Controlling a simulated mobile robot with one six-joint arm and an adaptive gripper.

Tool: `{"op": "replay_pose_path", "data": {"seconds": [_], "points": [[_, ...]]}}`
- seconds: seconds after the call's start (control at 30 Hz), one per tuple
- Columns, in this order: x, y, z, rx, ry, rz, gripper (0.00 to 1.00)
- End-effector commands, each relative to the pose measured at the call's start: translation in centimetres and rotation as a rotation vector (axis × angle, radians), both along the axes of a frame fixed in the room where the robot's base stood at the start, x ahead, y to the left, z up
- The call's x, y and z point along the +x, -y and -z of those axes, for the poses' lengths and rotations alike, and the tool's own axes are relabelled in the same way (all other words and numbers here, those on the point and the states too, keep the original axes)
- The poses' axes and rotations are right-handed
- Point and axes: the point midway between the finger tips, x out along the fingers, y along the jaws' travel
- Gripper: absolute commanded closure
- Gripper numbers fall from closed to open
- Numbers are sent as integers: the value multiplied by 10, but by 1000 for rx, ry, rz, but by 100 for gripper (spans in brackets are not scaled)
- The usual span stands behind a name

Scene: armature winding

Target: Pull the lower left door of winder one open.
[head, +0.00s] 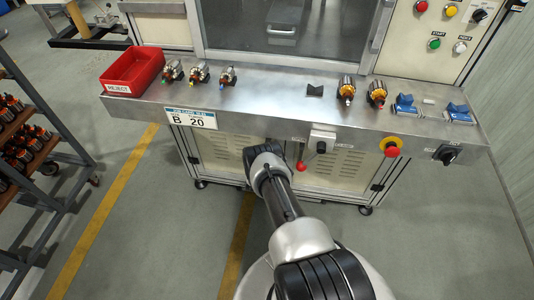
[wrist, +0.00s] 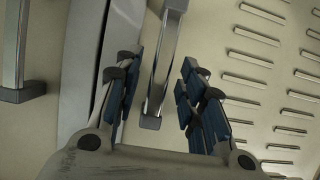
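The lower left door (head: 222,158) of the winder is a cream louvred panel below the steel shelf. It looks shut. My arm reaches down in front of its right part, and my gripper is hidden in the head view. In the wrist view my gripper (wrist: 160,97) is open. Its blue-padded fingers stand on either side of a metal bar handle (wrist: 163,65), with a gap on both sides. I cannot tell from the wrist view alone which door this is.
A second handle (wrist: 20,60) is on the panel left of a grey post (wrist: 85,50). The steel shelf (head: 270,108) overhangs the doors. A rack (head: 40,190) stands left; floor between is clear.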

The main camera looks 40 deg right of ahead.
Motion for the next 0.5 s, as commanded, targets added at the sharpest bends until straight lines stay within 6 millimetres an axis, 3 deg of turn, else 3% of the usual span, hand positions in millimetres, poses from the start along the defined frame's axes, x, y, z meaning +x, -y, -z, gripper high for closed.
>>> {"op": "replay_pose_path", "data": {"seconds": [0.1, 0.5], "points": [[0, 0, 0, 0, 0, 0, 65], [0, 0, 0, 1, 1, 0, 91]]}}
